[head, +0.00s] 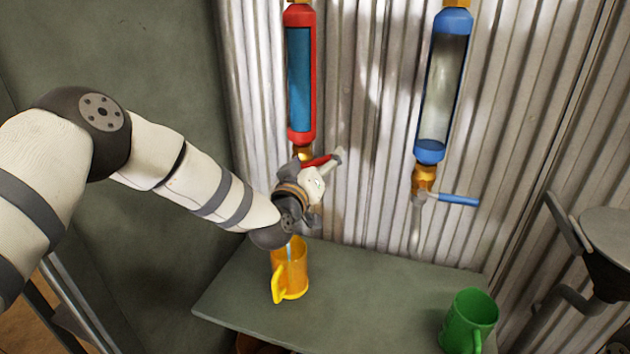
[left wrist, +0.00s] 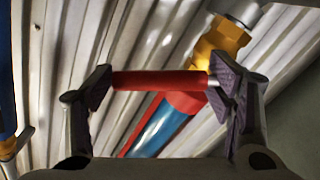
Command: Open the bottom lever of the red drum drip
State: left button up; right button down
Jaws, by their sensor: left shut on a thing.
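The red drum drip (head: 301,75) hangs on the corrugated wall, with blue inside a clear window and a brass valve at its lower end. Its bottom red lever (head: 318,160) points right, partly hidden by my left gripper. My left gripper (head: 325,170) is at the valve, shut on this lever. In the left wrist view the red lever (left wrist: 160,80) lies across between the two fingers (left wrist: 165,88), beside the brass valve (left wrist: 222,42). My right gripper (head: 535,268) is at the right edge, fingers apart and empty.
A yellow mug (head: 292,275) stands on the grey table (head: 380,300) below the red drip; a pale streak shows at its mouth. A blue drum drip (head: 443,85) with a blue lever (head: 458,199) hangs to the right. A green mug (head: 468,322) stands at the front right.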

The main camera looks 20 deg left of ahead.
aim_at(302, 138)
pick_arm(q)
jog(key=shift+a+r+n, duration=0.35)
jog(key=shift+r+n, duration=0.2)
jog(key=shift+n, duration=0.45)
jog(key=n, duration=0.1)
jog(key=a+r+n, duration=0.1)
jog(key=shift+n, duration=0.4)
jog(key=shift+w+a+r+n, duration=0.15)
jog(key=shift+a+n, duration=0.2)
jog(key=shift+n, duration=0.25)
jog(key=shift+s+a+r+n, duration=0.15)
jog(key=shift+a+n, duration=0.2)
jog(key=shift+n, duration=0.25)
jog(key=shift+w+a+r+n, duration=0.1)
jog(key=shift+a+r+n, duration=0.1)
jog(key=shift+a+n, duration=0.4)
jog(key=shift+a+r+n, duration=0.15)
jog(key=shift+a+n, duration=0.05)
jog(key=shift+n, duration=0.7)
jog(key=o, duration=1.7)
